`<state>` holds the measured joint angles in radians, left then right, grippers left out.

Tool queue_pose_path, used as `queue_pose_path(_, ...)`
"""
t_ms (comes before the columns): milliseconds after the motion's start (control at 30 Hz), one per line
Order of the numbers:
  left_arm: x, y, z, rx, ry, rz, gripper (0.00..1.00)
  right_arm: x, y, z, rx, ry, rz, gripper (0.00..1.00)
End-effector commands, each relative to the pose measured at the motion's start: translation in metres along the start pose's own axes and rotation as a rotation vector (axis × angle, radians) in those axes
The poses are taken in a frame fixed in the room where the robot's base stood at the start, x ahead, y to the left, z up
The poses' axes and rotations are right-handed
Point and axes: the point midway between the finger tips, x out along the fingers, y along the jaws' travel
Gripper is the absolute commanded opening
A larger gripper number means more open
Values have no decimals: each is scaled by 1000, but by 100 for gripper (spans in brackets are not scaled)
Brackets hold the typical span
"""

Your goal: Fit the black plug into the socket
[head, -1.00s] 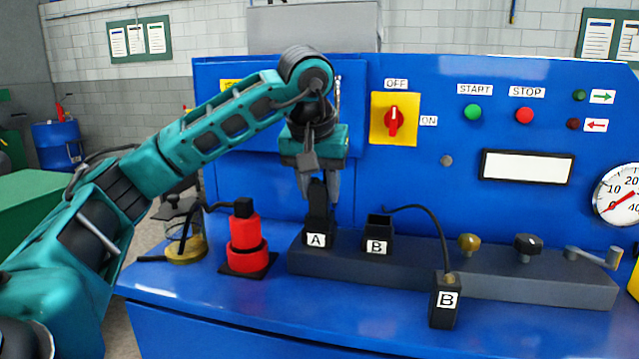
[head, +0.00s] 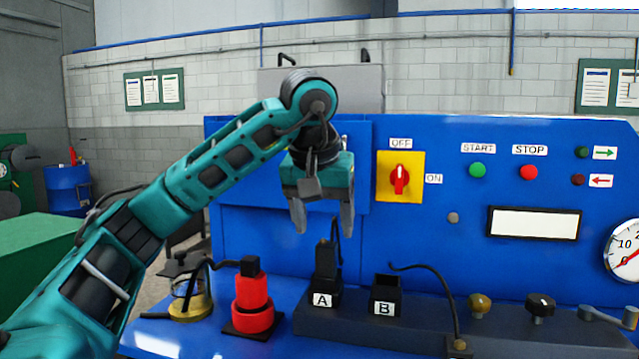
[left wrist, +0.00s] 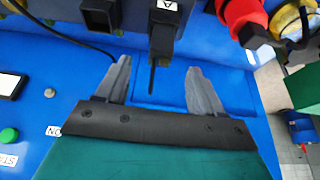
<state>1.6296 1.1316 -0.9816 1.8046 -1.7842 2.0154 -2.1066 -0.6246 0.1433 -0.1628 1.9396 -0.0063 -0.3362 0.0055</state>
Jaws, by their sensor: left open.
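A black plug (head: 325,262) stands upright in the socket labelled A (head: 322,297), with its cable rising from the top. My left gripper (head: 323,231) is open and empty just above this plug, pointing down. In the left wrist view the plug (left wrist: 163,47) and its cable lie between and beyond the two spread fingers (left wrist: 158,68). The socket labelled B (head: 386,294) beside it is open and empty. A second cable runs to another plug (head: 457,345), of which only the top shows at the lower frame edge. My right gripper is not in view.
Knobs (head: 540,306) sit to the right on the dark block. The blue panel with a yellow switch (head: 400,178) rises close behind the gripper.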

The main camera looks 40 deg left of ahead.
Motion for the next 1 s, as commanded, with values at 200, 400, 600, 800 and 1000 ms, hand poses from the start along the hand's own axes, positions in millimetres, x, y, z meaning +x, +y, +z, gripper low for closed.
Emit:
queue_pose_path(200, -37, 0, -1, 0, 3, 0, 68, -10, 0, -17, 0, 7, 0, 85)
queue_pose_path(400, -55, 0, -1, 0, 2, 0, 68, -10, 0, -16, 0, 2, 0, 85)
queue_pose_path(600, -67, 0, 0, 0, -1, -1, 68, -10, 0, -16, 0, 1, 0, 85)
queue_pose_path(800, -71, 0, 0, -1, -2, -2, 68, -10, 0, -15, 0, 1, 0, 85)
queue_pose_path(1000, -72, 0, 0, -1, -2, -2, 68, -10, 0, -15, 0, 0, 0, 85)
